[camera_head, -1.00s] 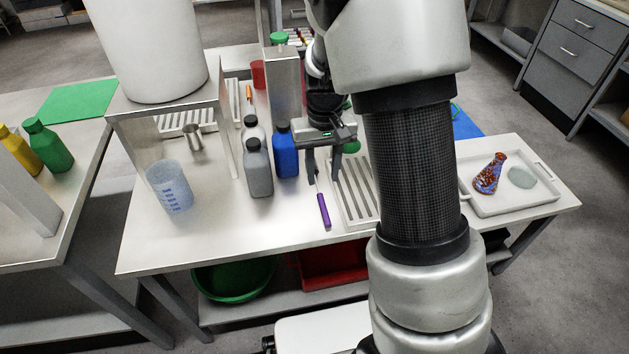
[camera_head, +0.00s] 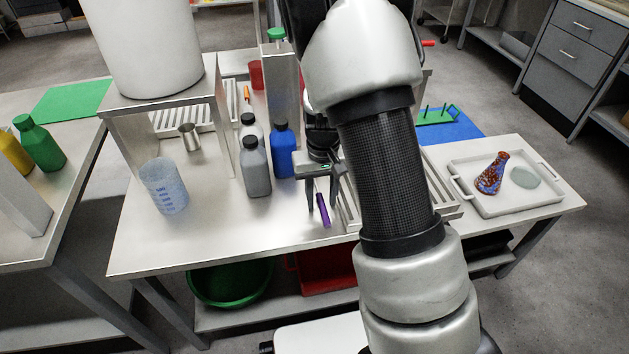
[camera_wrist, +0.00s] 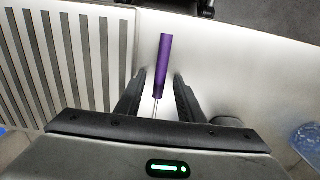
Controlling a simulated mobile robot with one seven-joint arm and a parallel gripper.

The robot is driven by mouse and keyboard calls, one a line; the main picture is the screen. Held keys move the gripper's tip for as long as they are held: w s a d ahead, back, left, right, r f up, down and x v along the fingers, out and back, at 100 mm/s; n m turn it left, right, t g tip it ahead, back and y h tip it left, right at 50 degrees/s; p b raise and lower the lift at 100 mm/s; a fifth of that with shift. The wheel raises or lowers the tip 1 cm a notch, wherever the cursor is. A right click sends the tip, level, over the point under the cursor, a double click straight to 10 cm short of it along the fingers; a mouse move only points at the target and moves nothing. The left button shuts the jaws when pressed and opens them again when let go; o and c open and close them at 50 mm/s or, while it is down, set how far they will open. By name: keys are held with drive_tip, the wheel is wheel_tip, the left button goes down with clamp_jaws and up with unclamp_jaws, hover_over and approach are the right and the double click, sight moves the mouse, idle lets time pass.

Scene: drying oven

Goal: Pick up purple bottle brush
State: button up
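The purple bottle brush (camera_head: 323,210) lies on the steel table near its front edge, to the left of the slatted rack. In the wrist view its purple handle (camera_wrist: 162,66) points away from my gripper and its thin metal shaft runs back between the fingers. The bristle end is hidden by my gripper. My gripper (camera_head: 321,205) is open, pointing down over the brush. In the wrist view the fingers (camera_wrist: 158,92) stand on either side of the brush with gaps between them and it.
The slatted rack (camera_wrist: 62,50) is close beside my gripper. Blue (camera_head: 281,155) and grey (camera_head: 256,170) bottles stand to the left. A beaker (camera_head: 163,186) is further left. A white tray (camera_head: 505,206) with a patterned flask is at the right. The table front between beaker and brush is clear.

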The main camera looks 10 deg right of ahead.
clamp_jaws()
